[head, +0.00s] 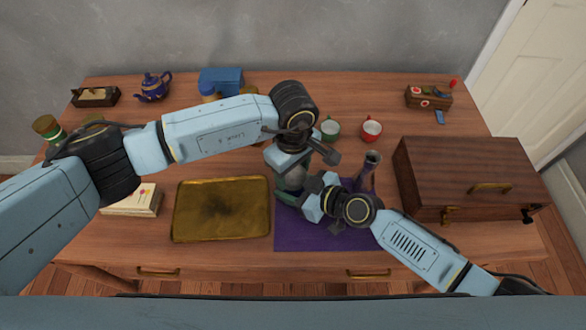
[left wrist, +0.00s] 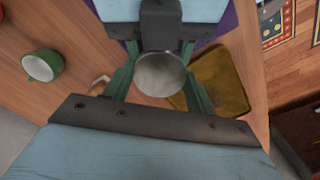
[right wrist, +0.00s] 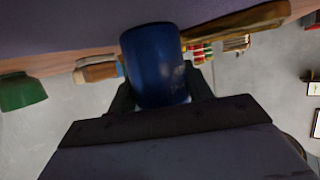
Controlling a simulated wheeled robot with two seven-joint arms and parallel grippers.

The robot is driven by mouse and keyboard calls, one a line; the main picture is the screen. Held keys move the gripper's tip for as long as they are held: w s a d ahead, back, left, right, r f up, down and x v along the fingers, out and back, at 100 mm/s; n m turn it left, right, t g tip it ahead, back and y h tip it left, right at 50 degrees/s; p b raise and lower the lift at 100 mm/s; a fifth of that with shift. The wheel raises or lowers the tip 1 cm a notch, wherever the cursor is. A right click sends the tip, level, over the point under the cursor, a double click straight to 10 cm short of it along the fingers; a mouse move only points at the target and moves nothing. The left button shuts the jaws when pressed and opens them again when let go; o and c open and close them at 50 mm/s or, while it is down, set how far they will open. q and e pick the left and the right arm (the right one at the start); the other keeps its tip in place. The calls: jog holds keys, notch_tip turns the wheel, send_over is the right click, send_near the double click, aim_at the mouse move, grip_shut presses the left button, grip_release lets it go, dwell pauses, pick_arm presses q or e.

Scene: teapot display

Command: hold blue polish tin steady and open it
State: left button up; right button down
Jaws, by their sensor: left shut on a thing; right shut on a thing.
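The blue polish tin (right wrist: 155,60) stands out in the right wrist view, with the fingers of my right gripper (right wrist: 157,85) shut on its sides. The left wrist view shows the tin's round, dull grey lid (left wrist: 160,73) from above, between the fingers of my left gripper (left wrist: 158,80), which is shut on it. In the head view my left gripper (head: 291,172) reaches down over the purple mat (head: 300,241) and my right gripper (head: 287,199) comes in low from the right. The arms mostly hide the tin there. I cannot tell whether the lid is loose.
A brass tray (head: 220,208) lies left of the mat, a large wooden box (head: 470,180) right. A green cup (head: 330,129) and red cup (head: 371,129) stand behind. A blue teapot (head: 153,87) is back left.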

pick_arm(q)
jog(key=n, duration=0.9)
jog(key=o, duration=1.1)
jog(key=shift+r, duration=0.15)
